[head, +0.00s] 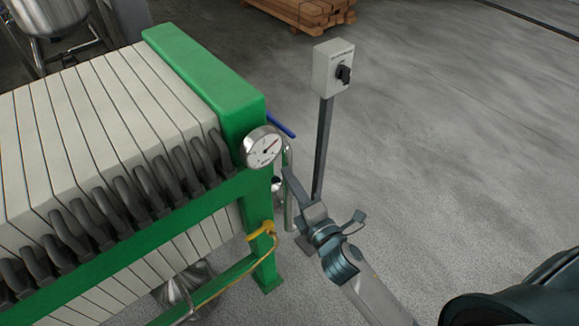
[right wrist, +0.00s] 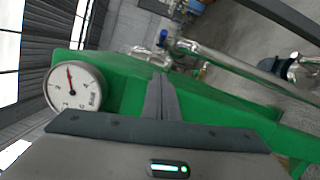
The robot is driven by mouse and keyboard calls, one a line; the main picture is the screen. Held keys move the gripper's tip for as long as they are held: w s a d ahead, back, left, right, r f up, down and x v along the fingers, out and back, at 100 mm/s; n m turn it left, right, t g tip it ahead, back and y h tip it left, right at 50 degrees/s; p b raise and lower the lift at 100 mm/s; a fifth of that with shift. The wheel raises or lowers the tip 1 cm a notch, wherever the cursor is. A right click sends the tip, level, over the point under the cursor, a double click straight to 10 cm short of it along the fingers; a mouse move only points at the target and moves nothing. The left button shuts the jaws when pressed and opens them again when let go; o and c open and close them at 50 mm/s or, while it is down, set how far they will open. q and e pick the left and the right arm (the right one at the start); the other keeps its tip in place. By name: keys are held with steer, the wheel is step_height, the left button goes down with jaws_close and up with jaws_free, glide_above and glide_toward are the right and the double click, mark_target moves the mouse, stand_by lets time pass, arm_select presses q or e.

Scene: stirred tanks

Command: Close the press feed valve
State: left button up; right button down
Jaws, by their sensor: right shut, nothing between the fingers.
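A blue lever handle (head: 281,125) sticks out behind the pressure gauge (head: 262,147) at the end of the green filter press frame (head: 205,80). A silver pipe (head: 289,205) runs down below it; the valve body is mostly hidden by the gauge and frame. A yellow handle (head: 262,231) sits lower, on the green leg. No label shows which is the press feed valve. My right gripper (head: 288,172) is below the blue lever, apart from it, shut and empty. In the right wrist view its fingers (right wrist: 161,82) are together before the green frame. My left gripper is not seen.
A switch box (head: 333,68) on a grey post (head: 323,150) stands just beyond my right gripper. White press plates (head: 90,110) with dark grips fill the left. A wooden pallet stack (head: 302,12) lies at the back.

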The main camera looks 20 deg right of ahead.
steer(key=p, duration=0.2)
glide_toward(280, 126)
steer(key=w+a+f, duration=0.1)
steer(key=w+a, duration=0.2)
steer(key=a, duration=0.2)
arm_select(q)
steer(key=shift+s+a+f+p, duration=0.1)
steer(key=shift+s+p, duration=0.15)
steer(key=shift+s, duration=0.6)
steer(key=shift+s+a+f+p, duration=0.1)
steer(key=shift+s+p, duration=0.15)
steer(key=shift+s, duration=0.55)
arm_select(e)
steer(key=shift+w+d, duration=0.25)
steer(key=shift+d, duration=0.6)
steer(key=shift+w+d, duration=0.3)
steer(key=shift+d, duration=0.55)
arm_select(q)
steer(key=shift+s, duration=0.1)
arm_select(e)
steer(key=shift+d+r+y, duration=0.1)
steer(key=shift+d+y, duration=0.1)
steer(key=shift+y, duration=0.1)
